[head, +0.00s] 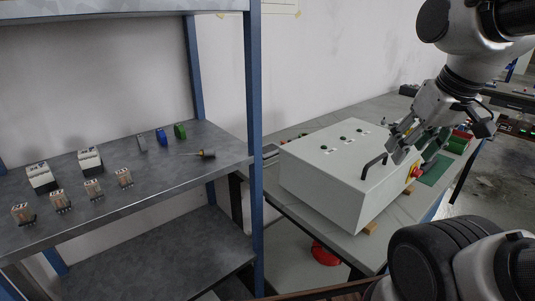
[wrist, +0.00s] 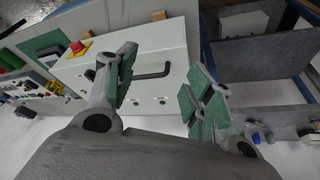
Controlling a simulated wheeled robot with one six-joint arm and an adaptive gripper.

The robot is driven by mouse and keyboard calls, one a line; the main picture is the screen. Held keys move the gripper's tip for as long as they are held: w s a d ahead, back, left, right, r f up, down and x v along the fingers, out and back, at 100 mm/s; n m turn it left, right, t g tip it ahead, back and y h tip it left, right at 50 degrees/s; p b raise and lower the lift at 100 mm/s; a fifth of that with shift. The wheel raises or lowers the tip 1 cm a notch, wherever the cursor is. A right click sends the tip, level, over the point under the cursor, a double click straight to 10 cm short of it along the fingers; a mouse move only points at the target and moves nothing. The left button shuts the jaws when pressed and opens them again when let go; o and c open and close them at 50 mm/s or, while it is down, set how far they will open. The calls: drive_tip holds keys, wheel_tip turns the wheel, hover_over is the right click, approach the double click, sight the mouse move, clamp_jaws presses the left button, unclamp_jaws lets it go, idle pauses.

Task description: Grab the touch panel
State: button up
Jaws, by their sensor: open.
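A white control box (head: 320,182) stands on the grey bench, with several dark buttons and a black bar handle (head: 373,164) on top. A red emergency stop on yellow (head: 416,172) is on its right side. The box (wrist: 150,38) and its handle (wrist: 155,73) also show in the wrist view. I cannot make out a distinct touch panel in either view. My gripper (head: 414,150) is open and empty above the box's right end. In the wrist view, its spread fingers (wrist: 164,66) frame the handle; whether they touch it is unclear.
A green mat (head: 436,170) lies on the bench right of the box. A red object (head: 325,253) is below the bench.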

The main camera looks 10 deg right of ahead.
drive_tip(key=o, duration=0.6)
drive_tip(key=shift+m, duration=0.5)
drive_tip(key=w+r, duration=0.2)
drive_tip(key=w, duration=0.3)
drive_tip(key=shift+w+a+r, duration=0.1)
drive_tip(key=shift+a+r, duration=0.25)
drive_tip(key=shift+r, duration=0.05)
drive_tip(key=shift+o, duration=1.1)
drive_tip(key=w+a+r+m+g, duration=0.1)
drive_tip(key=w+r, duration=0.1)
drive_tip(key=w, duration=0.7)
drive_tip(key=shift+a+r+m, duration=0.25)
drive_tip(key=shift+a+m, duration=0.1)
drive_tip(key=shift+m, duration=0.05)
drive_tip(key=m+g, duration=0.3)
drive_tip(key=m, duration=0.6)
hover_over(269, 149)
drive_tip(key=f, duration=2.5)
drive_tip(key=shift+a, duration=0.2)
drive_tip(key=shift+d+f, duration=0.15)
drive_tip(key=shift+f, duration=2.65)
drive_tip(key=shift+c, duration=0.2)
